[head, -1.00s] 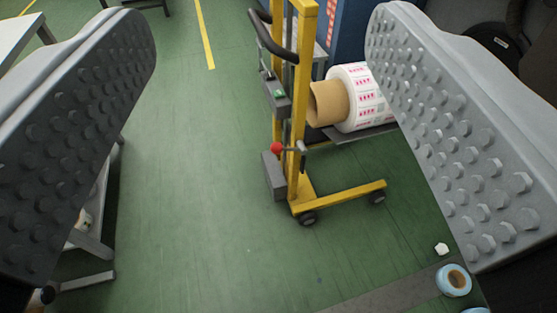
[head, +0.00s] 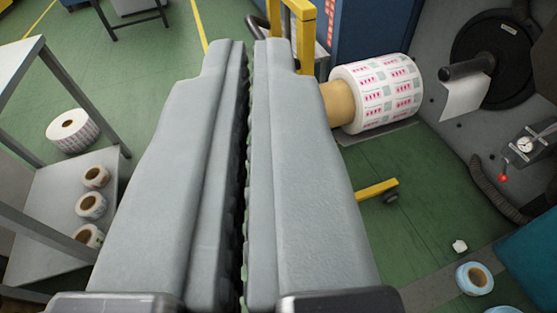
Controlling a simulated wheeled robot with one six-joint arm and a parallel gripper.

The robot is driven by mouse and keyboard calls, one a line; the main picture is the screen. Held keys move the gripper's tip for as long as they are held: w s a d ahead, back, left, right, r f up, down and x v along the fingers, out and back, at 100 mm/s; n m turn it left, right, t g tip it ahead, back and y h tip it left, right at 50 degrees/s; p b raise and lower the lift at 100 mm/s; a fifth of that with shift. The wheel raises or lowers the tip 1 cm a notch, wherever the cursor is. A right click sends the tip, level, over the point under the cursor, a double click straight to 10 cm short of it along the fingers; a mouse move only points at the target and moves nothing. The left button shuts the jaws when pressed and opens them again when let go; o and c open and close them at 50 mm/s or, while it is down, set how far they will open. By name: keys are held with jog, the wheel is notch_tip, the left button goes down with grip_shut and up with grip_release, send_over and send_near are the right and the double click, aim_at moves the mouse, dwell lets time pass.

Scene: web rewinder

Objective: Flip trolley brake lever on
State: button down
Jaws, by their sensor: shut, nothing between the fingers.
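My gripper (head: 246,55) is shut and empty, its two grey fingers pressed together in the middle of the head view. The yellow trolley (head: 307,28) stands beyond the fingers, mostly hidden behind them. The top of its frame, part of its dark handle and the end of one yellow leg with a wheel show. The trolley's brake lever, with its red knob, is hidden behind my fingers. A printed label roll (head: 378,92) on a brown core lies on the trolley's platform, to the right of the fingers.
A shelf unit (head: 75,190) with several small rolls stands at the left. The rewinder's grey panel (head: 440,105), with a black disc, a dial and a small red-knobbed lever (head: 503,177), is at the right. Blue tape rolls (head: 474,278) lie at the lower right. Green floor is open at the upper left.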

jog(key=w+d+f+m+g, duration=0.25)
jog(key=w+f+m, duration=0.25)
jog(key=w+f, duration=0.45)
jog(key=w+d+f+m+g, duration=0.1)
jog(key=w+f+m+g, duration=0.4)
jog(key=w, duration=0.7)
jog(key=w+d+f+m+g, duration=0.1)
jog(key=w+f, duration=0.3)
jog(key=f, duration=0.4)
jog(key=w+d+f+m+g, duration=0.1)
jog(key=w+f+m, duration=0.3)
jog(key=f, duration=0.4)
jog(key=w+d+f+m+g, duration=0.2)
jog(key=w+f, duration=0.3)
jog(key=f, duration=0.3)
jog(key=shift+w+f+m+g+y, duration=0.15)
jog(key=shift+w+m+g+y, duration=0.2)
jog(key=shift+m+g, duration=0.35)
jog(key=a+x, duration=0.2)
jog(key=x, duration=1)
jog(key=shift+a+f, duration=0.25)
jog(key=shift+a, duration=0.2)
